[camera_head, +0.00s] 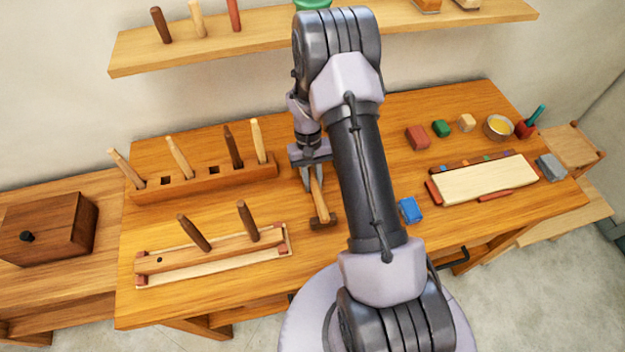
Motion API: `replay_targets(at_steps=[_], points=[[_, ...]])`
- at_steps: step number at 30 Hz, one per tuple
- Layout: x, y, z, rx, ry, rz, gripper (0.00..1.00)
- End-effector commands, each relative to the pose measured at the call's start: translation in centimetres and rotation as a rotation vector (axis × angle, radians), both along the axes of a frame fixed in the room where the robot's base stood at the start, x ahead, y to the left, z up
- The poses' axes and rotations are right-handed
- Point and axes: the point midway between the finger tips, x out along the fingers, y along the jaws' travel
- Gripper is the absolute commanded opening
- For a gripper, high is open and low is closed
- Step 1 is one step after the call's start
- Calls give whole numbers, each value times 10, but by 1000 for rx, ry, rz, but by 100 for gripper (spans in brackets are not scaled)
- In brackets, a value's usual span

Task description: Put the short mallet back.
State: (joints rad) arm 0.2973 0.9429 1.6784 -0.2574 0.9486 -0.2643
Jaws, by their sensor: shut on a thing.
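A mallet with a light wooden handle and a dark brown head (323,223) is in my gripper (314,183). The gripper points down and its fingers are shut on the handle, with the head hanging toward the front of the bench. I cannot tell whether the head touches the bench top. To the left stands a long wooden rack (200,184) with several upright handles and two empty square holes, one left and one near its middle. In front of it, a lower wooden block (222,248) on a pale base holds two dark handles and has one small empty hole.
A blue block (410,210) lies right of the mallet, partly beside my arm. A shelf (260,42) runs behind. A dark wooden box (48,228) stands far left.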

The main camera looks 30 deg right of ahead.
Motion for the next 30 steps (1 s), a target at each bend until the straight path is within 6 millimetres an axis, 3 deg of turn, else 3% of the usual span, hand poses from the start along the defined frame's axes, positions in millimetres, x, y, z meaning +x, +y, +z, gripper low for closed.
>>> replay_targets(at_steps=[19,20,23,30], points=[[0,0,-6,0,-1,0,0],[0,0,-6,0,-1,0,24],[0,0,-6,0,-1,0,44],[0,0,-6,0,0,0,46]])
